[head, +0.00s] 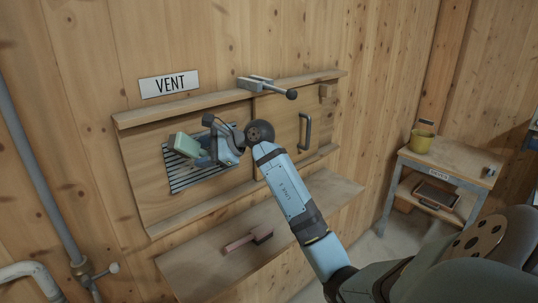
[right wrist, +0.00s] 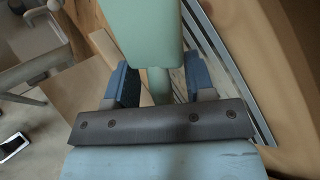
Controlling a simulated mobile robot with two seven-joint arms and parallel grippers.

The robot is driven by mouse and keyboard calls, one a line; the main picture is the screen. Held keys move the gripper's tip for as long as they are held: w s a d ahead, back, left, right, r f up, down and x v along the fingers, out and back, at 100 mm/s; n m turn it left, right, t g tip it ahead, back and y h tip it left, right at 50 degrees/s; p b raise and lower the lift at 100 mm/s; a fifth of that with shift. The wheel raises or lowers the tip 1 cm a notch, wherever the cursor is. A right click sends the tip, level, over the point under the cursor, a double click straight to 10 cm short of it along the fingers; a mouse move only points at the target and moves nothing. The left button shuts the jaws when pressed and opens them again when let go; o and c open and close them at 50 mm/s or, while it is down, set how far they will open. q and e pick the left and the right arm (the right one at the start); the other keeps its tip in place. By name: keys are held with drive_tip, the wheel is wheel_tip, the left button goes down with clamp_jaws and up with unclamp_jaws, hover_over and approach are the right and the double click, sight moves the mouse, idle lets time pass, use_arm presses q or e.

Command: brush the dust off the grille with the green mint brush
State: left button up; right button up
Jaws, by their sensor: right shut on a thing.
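The grille (head: 203,177), a dark slatted vent, is set in the wooden wall panel below the VENT sign. Its slats also show at the right in the right wrist view (right wrist: 232,78). My right gripper (head: 207,152) is shut on the handle of the mint green brush (head: 185,145). In the right wrist view, the handle stands between the two blue fingers and the green block (right wrist: 143,32) extends beyond them. The brush is in front of the grille's upper left part; I cannot tell whether its bristles touch. Gripper and brush hide part of the grille, and dust cannot be made out clearly. My left gripper is not in view.
A pinkish brush (head: 248,241) lies on the wooden shelf (head: 200,262) below the panel. A sliding door with a dark handle (head: 305,131) and a clamp (head: 268,86) are right of the grille.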

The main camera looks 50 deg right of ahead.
drive_tip(key=s+d+f+m+t+h, duration=0.3)
drive_tip(key=d+h, duration=0.1)
drive_tip(key=d, duration=0.5)
drive_tip(key=s+d+f+m+t+h, duration=0.2)
drive_tip(key=s+d+f+m+h, duration=0.1)
drive_tip(key=d, duration=0.7)
drive_tip(key=shift+w+d+r, duration=0.1)
drive_tip(key=shift+w, duration=1.35)
drive_tip(key=shift+w+d+r, duration=0.1)
drive_tip(key=shift+w, duration=1.35)
drive_tip(key=shift+w+f+b, duration=0.1)
drive_tip(key=shift+w+b, duration=0.2)
